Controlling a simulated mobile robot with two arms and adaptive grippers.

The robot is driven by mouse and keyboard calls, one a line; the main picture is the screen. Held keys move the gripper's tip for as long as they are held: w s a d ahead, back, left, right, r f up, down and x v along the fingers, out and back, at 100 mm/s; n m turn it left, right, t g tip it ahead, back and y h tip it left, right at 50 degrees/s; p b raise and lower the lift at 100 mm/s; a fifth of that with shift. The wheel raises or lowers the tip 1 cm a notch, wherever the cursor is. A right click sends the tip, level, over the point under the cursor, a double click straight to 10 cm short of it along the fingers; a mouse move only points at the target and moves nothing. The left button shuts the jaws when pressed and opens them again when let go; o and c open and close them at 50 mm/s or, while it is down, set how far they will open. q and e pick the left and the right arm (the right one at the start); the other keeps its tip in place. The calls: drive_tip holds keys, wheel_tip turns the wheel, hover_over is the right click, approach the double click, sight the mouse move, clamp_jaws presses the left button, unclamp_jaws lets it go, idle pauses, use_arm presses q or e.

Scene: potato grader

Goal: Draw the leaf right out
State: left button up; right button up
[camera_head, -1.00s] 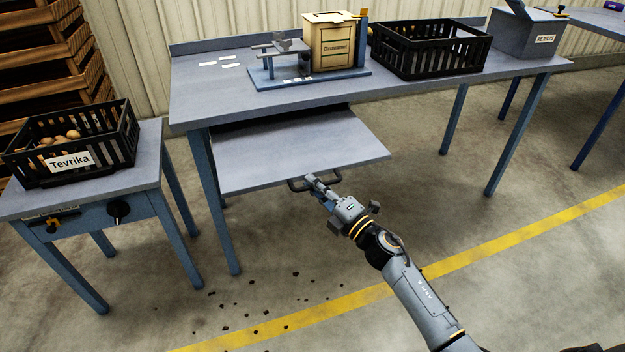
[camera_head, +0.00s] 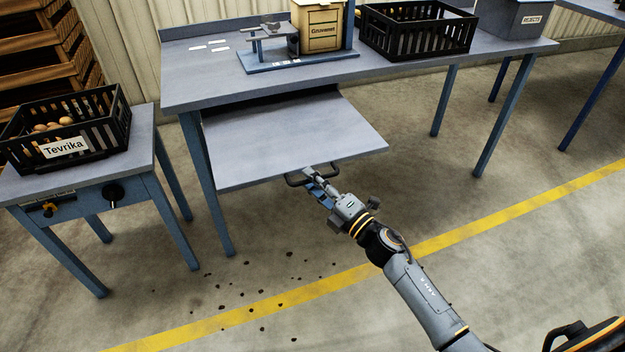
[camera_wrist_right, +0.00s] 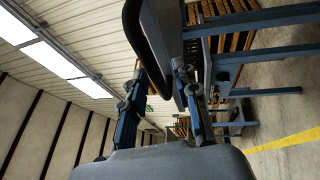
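The leaf (camera_head: 290,135) is a flat grey panel sliding out from under the large grey table (camera_head: 215,88). It stands well out from the table's front edge, and its rear part is hidden under the top. A dark bar handle (camera_head: 297,181) is on its front edge. My right gripper (camera_head: 313,177) is at this handle. My left gripper is not in view.
A small table (camera_head: 145,140) with a black crate labelled Tevrika (camera_head: 110,125) stands at the left. A scale (camera_head: 270,38), a wooden box (camera_head: 320,30), a black crate (camera_head: 418,45) and a rejects bin (camera_head: 512,20) are on the large table. Open floor lies before the leaf.

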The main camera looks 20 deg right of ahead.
drive_tip(key=v, duration=1.2)
drive_tip(key=shift+r, duration=0.1)
idle(0.4)
